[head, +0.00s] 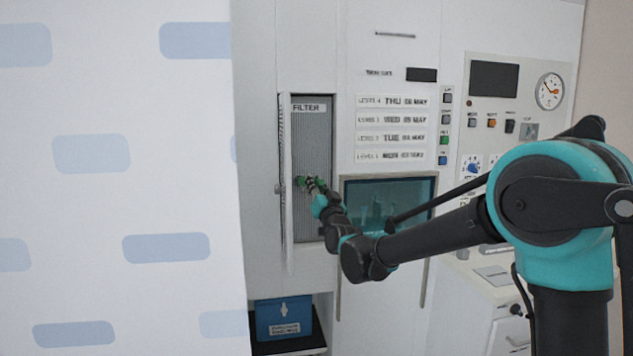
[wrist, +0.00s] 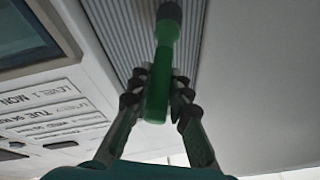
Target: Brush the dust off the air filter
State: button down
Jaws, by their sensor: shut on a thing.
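The air filter (head: 313,125) is a grey ribbed panel labelled FILTER, set in a tall recess of the white cabinet. Its narrow door (head: 287,230) stands open on the left. My gripper (head: 311,184) is in front of the filter's middle part. In the wrist view my gripper (wrist: 158,95) is shut on the green handle of a brush (wrist: 160,75). The brush's dark round head points toward the ribbed filter, which also shows there (wrist: 128,32). I cannot tell whether the brush head touches the ribs. No dust can be made out clearly.
A glass-fronted window (head: 410,190) is right of the filter, with day labels (head: 392,119) above it. A blue box (head: 283,318) sits in a dark opening below. A patterned white panel (head: 120,190) fills the left side. My arm reaches in from the right.

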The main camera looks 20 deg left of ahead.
jog(key=shift+s+a+f, duration=0.2)
jog(key=shift+a+f, duration=0.1)
jog(key=shift+f, duration=0.35)
jog(key=shift+s+a+f, duration=0.2)
jog(key=shift+a+f, duration=0.15)
jog(key=shift+f, duration=0.2)
jog(key=w+d, duration=0.2)
jog(key=d, duration=0.1)
dwell(0.6)
